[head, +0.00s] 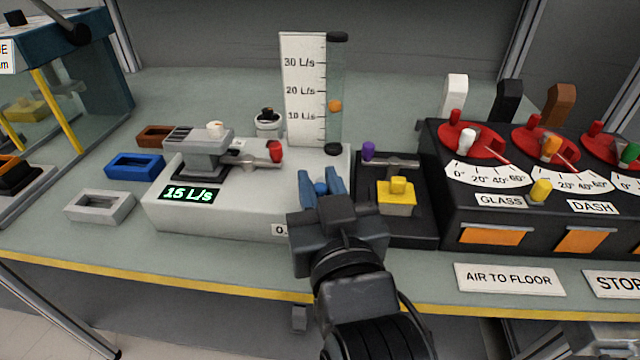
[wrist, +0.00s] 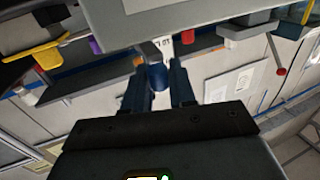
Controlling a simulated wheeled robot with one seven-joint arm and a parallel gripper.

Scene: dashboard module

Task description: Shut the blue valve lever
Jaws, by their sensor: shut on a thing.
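The blue valve lever shows as a blue knob (head: 321,188) at the right front of the pale grey flow module (head: 245,205). My gripper (head: 321,182) comes from the front, and its blue fingers are closed on the knob from both sides. In the wrist view the knob (wrist: 157,77) sits between the two fingers of my gripper (wrist: 158,88). The rest of the blue lever and its pivot are hidden, so its angle cannot be told. The module's display (head: 188,195) reads 15 L/s. The orange float (head: 335,106) in the clear tube stands below the 20 L/s mark.
A purple-knobbed lever (head: 368,150) and yellow block (head: 397,197) are close on the right. The black dial panel (head: 480,220) stands farther right. Blue (head: 134,166) and grey (head: 100,205) frames lie left.

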